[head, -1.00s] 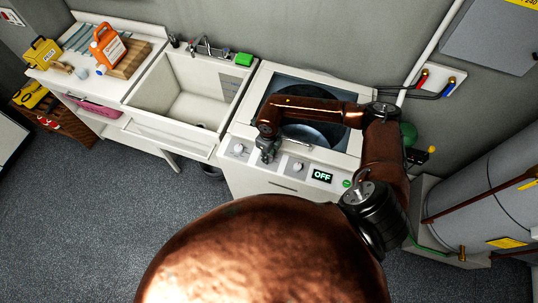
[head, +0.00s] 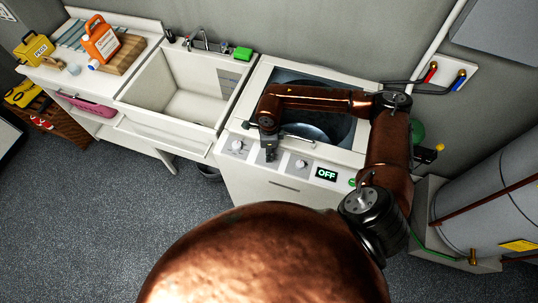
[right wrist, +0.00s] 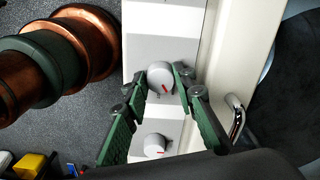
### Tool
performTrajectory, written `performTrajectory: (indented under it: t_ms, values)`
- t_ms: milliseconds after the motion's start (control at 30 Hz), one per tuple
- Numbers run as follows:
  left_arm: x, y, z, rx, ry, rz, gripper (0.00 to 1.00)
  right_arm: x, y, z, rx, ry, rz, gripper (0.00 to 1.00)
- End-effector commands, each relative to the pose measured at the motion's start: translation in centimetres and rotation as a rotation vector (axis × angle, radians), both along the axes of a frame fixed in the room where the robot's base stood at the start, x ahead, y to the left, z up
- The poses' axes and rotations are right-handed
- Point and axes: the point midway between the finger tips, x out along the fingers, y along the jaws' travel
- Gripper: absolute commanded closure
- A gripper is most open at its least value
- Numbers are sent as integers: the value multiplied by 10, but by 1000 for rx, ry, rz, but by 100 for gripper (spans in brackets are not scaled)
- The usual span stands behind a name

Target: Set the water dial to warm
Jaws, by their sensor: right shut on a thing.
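A white top-loading washing machine has a grey control strip (head: 275,158) along its front edge. A round dial (head: 237,146) sits at the strip's left and another dial (head: 301,164) sits farther right. My right gripper (head: 269,154) is down at the strip between them and hides what is under it in the head view. In the right wrist view, my right gripper (right wrist: 162,86) has its green-padded fingers on either side of a pale grey knob (right wrist: 160,77) with a red pointer mark. A second knob (right wrist: 154,146) with a red mark sits below it. No dial lettering is legible. My left gripper is out of view.
A display reading OFF (head: 326,174) is on the strip's right. The lid handle (right wrist: 238,122) is close to the right finger in the wrist view. A sink (head: 188,97) stands left of the machine; a grey tank (head: 497,205) stands at the right.

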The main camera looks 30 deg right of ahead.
Motion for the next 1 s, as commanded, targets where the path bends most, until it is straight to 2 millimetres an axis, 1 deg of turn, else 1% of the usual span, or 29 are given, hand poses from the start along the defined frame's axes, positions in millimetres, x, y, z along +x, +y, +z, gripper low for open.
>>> performTrajectory:
  t_ms: [33, 300, 500, 867, 900, 1000]
  values:
    - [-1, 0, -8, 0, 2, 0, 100, 0, -1, -4, -1, 0, 29, 99]
    - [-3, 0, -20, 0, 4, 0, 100, 0, 0, -2, -1, -1, 144, 99]
    - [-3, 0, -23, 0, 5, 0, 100, 0, 0, -1, 0, 0, 176, 99]
    - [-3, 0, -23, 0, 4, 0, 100, 0, 0, 0, 0, 0, 180, 99]
    - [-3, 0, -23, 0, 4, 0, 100, 0, 0, 0, 0, 0, 180, 74]
    - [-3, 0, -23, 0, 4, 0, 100, 0, 0, 0, 0, 0, 179, 68]
